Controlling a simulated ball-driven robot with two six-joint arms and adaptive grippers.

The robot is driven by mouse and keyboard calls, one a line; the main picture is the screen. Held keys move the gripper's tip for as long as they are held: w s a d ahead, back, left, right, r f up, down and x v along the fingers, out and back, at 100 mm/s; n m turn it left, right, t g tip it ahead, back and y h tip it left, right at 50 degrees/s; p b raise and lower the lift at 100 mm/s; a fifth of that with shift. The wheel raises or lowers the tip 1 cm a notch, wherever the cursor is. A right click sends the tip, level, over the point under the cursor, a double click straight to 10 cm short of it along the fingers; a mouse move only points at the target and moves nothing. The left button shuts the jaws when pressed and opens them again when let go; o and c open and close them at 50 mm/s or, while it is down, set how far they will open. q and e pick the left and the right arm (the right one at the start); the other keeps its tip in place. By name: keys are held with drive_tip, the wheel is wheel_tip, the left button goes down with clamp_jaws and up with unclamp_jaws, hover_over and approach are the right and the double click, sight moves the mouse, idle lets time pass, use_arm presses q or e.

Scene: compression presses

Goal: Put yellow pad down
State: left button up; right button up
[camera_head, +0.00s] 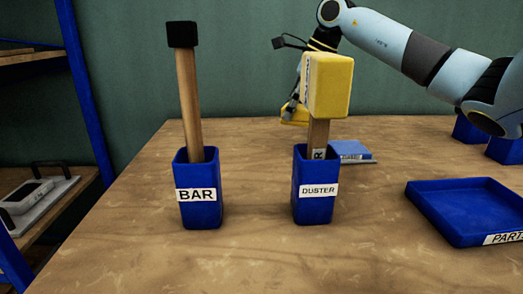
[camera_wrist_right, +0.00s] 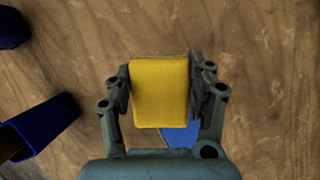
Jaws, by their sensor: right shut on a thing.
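The yellow pad (camera_wrist_right: 160,92) sits between the two fingers of my right gripper (camera_wrist_right: 160,80), which is shut on it. In the head view, the yellow pad (camera_head: 295,115) shows low near the table's back edge, partly hidden behind the duster. My right gripper (camera_head: 291,103) is mostly hidden there too. I cannot tell whether the pad touches the table. A blue pad (camera_head: 352,150) with a white label lies on the table in front and to the right. My left gripper is not in view.
A duster with a yellow head (camera_head: 328,85) stands in a blue holder (camera_head: 314,210) labelled DUSTER. A wooden bar with a black end (camera_head: 182,34) stands in a blue holder (camera_head: 201,213) labelled BAR. A blue parts tray (camera_head: 455,226) is at right. The table front is clear.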

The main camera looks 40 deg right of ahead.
hover_over(255, 155)
drive_tip(key=s, duration=0.1)
drive_tip(key=f, duration=0.4)
drive_tip(key=shift+s+d+f, duration=0.15)
drive_tip(key=shift+d+f, duration=0.1)
drive_tip(key=shift+d, duration=0.05)
drive_tip(key=shift+f, duration=2.05)
drive_tip(key=shift+f+b, duration=0.15)
drive_tip(key=shift+b, duration=0.15)
drive_tip(key=o, duration=1.2)
drive_tip(key=shift+r, duration=0.3)
drive_tip(key=p+v, duration=0.1)
drive_tip(key=v, duration=1)
drive_tip(key=shift+s+r, duration=0.2)
drive_tip(key=shift+r, duration=0.15)
